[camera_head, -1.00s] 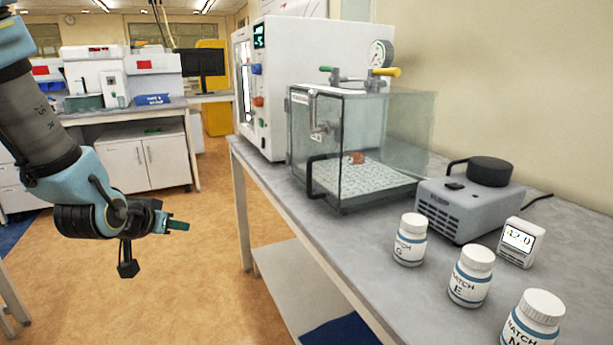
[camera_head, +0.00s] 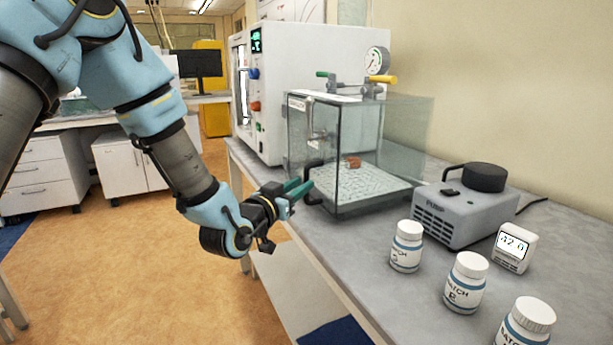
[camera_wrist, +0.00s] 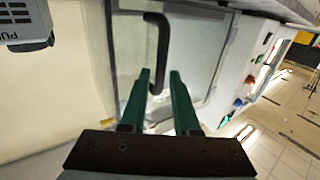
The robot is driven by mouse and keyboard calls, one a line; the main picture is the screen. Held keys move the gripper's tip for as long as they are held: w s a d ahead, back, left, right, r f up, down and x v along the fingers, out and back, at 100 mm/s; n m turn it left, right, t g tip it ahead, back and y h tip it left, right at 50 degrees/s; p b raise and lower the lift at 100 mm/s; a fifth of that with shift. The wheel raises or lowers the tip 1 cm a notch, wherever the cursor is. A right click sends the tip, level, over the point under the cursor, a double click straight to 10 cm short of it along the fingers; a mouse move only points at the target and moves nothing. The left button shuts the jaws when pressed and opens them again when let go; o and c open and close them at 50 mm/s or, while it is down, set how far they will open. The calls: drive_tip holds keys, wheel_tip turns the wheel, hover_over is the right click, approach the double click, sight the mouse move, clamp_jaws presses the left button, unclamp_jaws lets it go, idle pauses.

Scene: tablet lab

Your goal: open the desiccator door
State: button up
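The desiccator (camera_head: 385,150) is a clear glass box on the grey bench, with a perforated white shelf and a small reddish item inside. Its door looks closed, with a dark bar handle (camera_head: 306,180) on the front and a metal latch (camera_head: 311,118) above it. My gripper (camera_head: 303,189) is at the handle in the head view, its green fingers pointing at the door. In the wrist view the gripper (camera_wrist: 164,82) is open, its two fingers apart. The black handle (camera_wrist: 162,50) lies ahead, its near end between or just beyond the fingertips; contact cannot be told.
A grey pump (camera_head: 465,205) stands right of the desiccator. Several white bottles (camera_head: 466,283) and a small display (camera_head: 514,249) stand in front of it. A white oven-like machine (camera_head: 285,85) is behind. Valves and a gauge (camera_head: 377,61) top the desiccator. The floor left of the bench is free.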

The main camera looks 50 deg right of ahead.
sight(306, 198)
drive_tip(key=shift+p+x, duration=0.4)
drive_tip(key=shift+x, duration=1.35)
clamp_jaws()
